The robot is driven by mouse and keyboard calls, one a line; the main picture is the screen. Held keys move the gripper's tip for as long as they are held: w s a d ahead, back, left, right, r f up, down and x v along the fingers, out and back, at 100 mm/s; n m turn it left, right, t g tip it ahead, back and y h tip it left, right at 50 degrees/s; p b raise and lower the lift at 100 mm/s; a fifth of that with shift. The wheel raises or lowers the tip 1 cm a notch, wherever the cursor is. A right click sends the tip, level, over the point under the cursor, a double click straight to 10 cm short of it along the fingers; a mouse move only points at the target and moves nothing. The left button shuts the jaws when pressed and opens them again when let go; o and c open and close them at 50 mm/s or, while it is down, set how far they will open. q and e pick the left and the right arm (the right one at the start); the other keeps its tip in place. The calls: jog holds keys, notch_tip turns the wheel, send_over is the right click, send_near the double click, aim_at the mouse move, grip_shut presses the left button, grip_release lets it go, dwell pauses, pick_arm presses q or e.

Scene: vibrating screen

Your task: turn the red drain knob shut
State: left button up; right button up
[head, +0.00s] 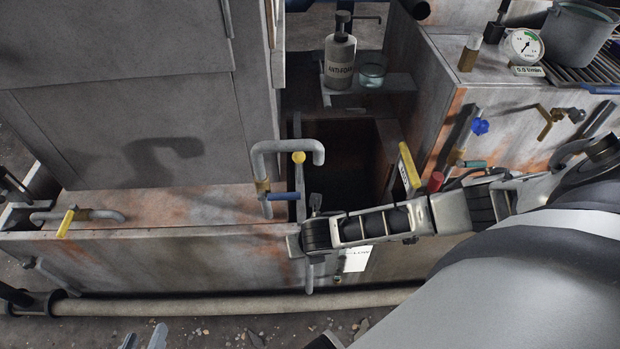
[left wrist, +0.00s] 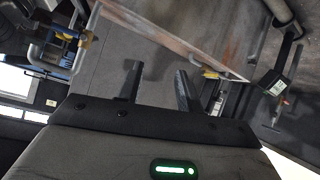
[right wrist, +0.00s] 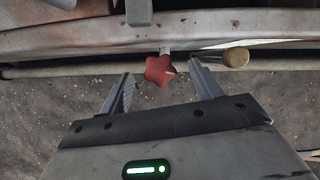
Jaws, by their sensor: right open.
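The red drain knob (right wrist: 160,70) is star-shaped and sits on a short grey stem under a metal edge in the right wrist view. My right gripper (right wrist: 160,74) is open, with one finger on each side of the knob and a visible gap to each. How deep the knob lies between the fingers I cannot tell. In the head view I do not make out this knob or the right gripper's fingers. My left gripper (head: 144,336) is at the bottom edge of the head view. Its fingers stand apart and empty in the left wrist view (left wrist: 157,88).
A round tan knob (right wrist: 236,57) is close to the right finger. A long pipe (head: 230,304) runs along the floor before the rusty tank wall (head: 180,262). A blue-handled pipe valve (head: 283,196) rises near my right arm. A white label (head: 356,259) is on the wall.

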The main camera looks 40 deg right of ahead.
jog(key=shift+f, duration=0.1)
